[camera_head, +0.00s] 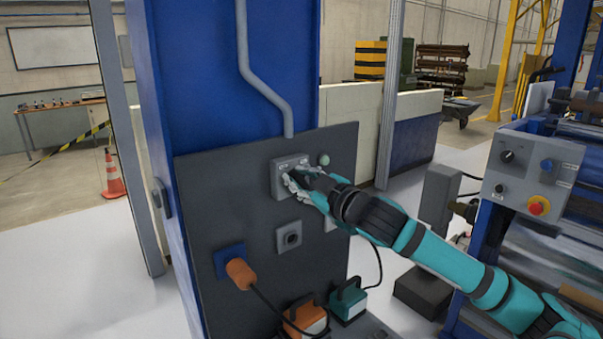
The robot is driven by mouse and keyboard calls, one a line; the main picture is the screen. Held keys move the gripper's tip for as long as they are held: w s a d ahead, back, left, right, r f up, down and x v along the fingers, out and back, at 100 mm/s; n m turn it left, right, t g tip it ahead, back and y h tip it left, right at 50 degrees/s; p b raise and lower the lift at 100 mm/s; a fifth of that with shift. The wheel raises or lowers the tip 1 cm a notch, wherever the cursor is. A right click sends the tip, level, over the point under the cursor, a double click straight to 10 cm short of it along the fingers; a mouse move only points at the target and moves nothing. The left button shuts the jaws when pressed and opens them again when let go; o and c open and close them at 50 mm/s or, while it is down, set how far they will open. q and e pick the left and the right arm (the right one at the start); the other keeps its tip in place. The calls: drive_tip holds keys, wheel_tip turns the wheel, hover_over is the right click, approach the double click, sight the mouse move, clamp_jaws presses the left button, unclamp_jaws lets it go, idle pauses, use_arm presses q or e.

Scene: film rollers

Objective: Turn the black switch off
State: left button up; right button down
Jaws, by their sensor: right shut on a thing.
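A grey switch box (277,181) is mounted on the dark panel (243,211) on the blue column. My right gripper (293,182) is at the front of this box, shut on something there. The fingers cover much of the box front, so the black switch itself is mostly hidden and its position cannot be told. My teal right arm reaches in from the lower right. My left gripper is not in view.
Below the box are a small grey square switch (289,236) and an orange plug (240,273) with a cable. Orange (306,316) and teal (348,300) boxes stand beneath. A machine control box (521,178) with a red button stands at the right, near my arm.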

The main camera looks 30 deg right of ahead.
drive_tip(key=shift+a+n, duration=0.1)
drive_tip(key=shift+n, duration=0.7)
drive_tip(key=shift+f, duration=0.1)
drive_tip(key=c, duration=1.2)
unclamp_jaws()
drive_tip(key=shift+c, duration=0.2)
drive_tip(key=shift+s, duration=0.15)
